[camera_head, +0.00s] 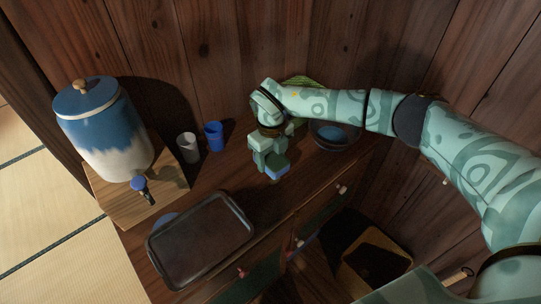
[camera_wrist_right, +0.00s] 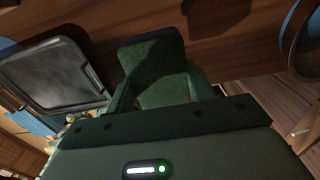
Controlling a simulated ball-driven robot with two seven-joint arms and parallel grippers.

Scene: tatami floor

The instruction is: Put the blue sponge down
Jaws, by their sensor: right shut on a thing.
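The blue sponge (camera_head: 278,170) is a small block with a blue side and a lighter top, above the wooden cabinet top near its front edge. My right gripper (camera_head: 269,161) points down and is shut on the sponge. In the right wrist view a dark green face of the held block (camera_wrist_right: 152,52) shows between the fingers (camera_wrist_right: 160,95). I cannot tell whether the sponge touches the wood. My left gripper is not in view.
A dark tray (camera_head: 200,240) lies at the front left, partly over a blue round thing (camera_head: 165,222). A white cup (camera_head: 188,148) and a blue cup (camera_head: 214,136) stand behind. A blue-and-white dispenser (camera_head: 103,130) is at left, dark bowls (camera_head: 332,138) at right. Bare wood lies left of the sponge.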

